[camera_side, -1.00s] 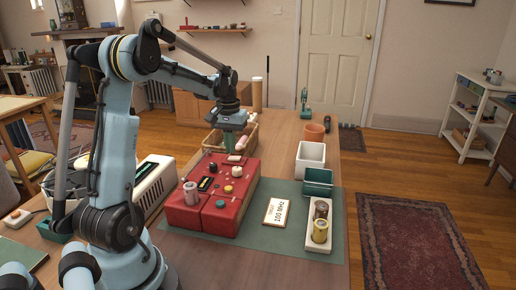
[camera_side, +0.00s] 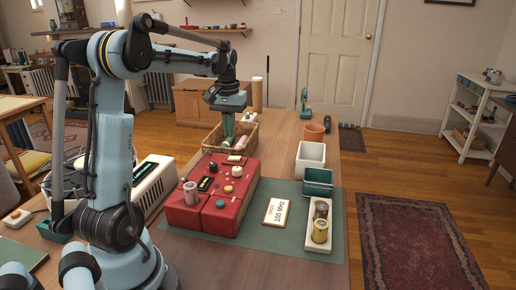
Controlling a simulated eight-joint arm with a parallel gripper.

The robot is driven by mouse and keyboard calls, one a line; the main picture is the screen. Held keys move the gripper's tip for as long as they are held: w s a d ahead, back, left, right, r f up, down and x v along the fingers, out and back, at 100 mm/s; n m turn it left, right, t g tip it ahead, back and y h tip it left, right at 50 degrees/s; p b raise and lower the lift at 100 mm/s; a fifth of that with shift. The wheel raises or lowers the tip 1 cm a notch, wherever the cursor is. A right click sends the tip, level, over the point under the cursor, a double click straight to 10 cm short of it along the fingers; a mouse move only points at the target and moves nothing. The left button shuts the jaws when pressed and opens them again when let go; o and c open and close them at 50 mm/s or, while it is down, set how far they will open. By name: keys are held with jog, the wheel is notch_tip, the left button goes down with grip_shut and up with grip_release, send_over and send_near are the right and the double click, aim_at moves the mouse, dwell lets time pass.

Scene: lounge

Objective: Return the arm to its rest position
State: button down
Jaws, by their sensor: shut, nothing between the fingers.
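My gripper (camera_side: 228,127) is shut and empty. It points down above the far edge of the red control box (camera_side: 203,218), in front of the wicker basket (camera_side: 248,138), and hides part of that basket. The red box lies on the green mat (camera_side: 264,243) and has several knobs, a small display and a grey metal cylinder (camera_side: 190,193) standing at its near left. My arm is raised and reaches from the left over the table.
Right of the red box are a card (camera_side: 276,212), a white tray (camera_side: 337,234) with two cylinders, a green bin (camera_side: 318,181) and a white bin (camera_side: 310,157). An orange pot (camera_side: 314,132) stands farther back. A pale ribbed appliance (camera_side: 153,184) is left. Air above the mat's right side is clear.

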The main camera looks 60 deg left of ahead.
jog(key=s+d+m+t, duration=0.2)
jog(key=d+m+t, duration=0.1)
jog(key=d, duration=1.1)
jog(key=s+d+f+m+t, duration=0.1)
jog(key=s+d+m+t, duration=0.2)
jog(key=d, duration=1)
jog(key=m+t, duration=0.1)
jog(key=m, duration=0.2)
jog(key=shift+d+f, duration=0.2)
jog(key=shift+d, duration=0.15)
